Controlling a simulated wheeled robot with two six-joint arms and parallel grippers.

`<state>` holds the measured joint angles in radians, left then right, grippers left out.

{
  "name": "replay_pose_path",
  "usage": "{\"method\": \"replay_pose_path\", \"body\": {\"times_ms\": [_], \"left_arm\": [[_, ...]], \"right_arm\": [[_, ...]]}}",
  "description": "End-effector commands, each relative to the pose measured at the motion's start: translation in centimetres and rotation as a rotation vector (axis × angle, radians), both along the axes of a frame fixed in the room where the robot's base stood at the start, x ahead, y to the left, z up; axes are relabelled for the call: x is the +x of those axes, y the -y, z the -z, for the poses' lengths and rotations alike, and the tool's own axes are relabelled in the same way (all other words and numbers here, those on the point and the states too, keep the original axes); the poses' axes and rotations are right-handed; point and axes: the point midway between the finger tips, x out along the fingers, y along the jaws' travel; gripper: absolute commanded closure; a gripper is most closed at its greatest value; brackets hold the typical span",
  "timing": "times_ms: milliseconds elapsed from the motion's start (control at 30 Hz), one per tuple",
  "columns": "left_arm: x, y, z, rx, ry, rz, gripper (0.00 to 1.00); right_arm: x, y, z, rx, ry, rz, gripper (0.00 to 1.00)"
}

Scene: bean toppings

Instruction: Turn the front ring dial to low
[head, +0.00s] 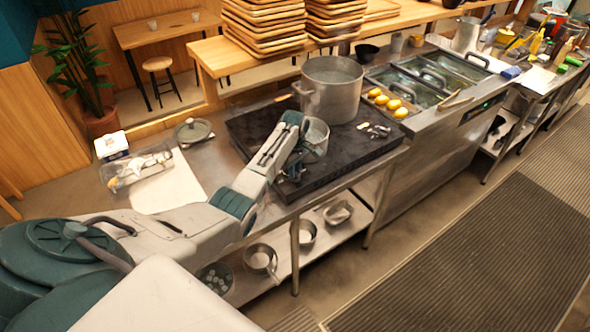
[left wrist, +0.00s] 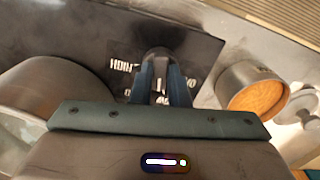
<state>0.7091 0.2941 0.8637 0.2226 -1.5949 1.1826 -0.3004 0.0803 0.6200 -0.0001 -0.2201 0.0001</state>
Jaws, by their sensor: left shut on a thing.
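My left gripper (head: 292,170) is over the near left part of the black cooktop (head: 250,130). In the left wrist view its two teal fingers (left wrist: 158,88) are closed around the front ring dial, a dark rounded knob (left wrist: 158,54). White lettering lies around the dial on the black surface, and "HIGH" (left wrist: 124,67) can be read to its left. The fingers hide part of the lettering, and the dial's setting cannot be read. In the head view the gripper hides the dial. My right gripper is not in view.
A large pot (head: 331,97) and a smaller pot (head: 317,138) stand on the cooktop close to my gripper. A second marked control area (head: 378,131) is at the cooktop's right. The left wrist view shows a metal container with orange-brown contents (left wrist: 257,97) right of the fingers.

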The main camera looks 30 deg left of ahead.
Motion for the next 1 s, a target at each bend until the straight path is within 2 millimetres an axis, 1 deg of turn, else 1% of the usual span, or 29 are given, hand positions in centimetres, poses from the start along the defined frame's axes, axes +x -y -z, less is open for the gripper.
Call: {"method": "replay_pose_path", "body": {"times_ms": [33, 200, 400, 933, 967, 1000], "left_arm": [[0.18, -0.17, -0.28, 0.004, 0.006, -0.031, 1.00], [0.18, -0.18, -0.29, 0.004, 0.007, -0.119, 1.00], [0.18, -0.20, -0.31, 0.004, 0.007, -0.179, 1.00], [0.19, -0.24, -0.34, 0.005, 0.007, -0.201, 1.00], [0.19, -0.25, -0.35, 0.005, 0.007, -0.200, 0.82], [0.19, -0.23, -0.33, 0.005, 0.007, -0.200, 0.74]], "right_arm": [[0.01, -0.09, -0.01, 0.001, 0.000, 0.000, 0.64], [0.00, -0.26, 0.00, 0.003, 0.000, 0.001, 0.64], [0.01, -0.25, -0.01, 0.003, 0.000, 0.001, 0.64], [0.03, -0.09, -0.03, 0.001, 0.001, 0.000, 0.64], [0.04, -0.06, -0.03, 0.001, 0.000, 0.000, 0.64], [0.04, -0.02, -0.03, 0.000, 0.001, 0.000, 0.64]]}}
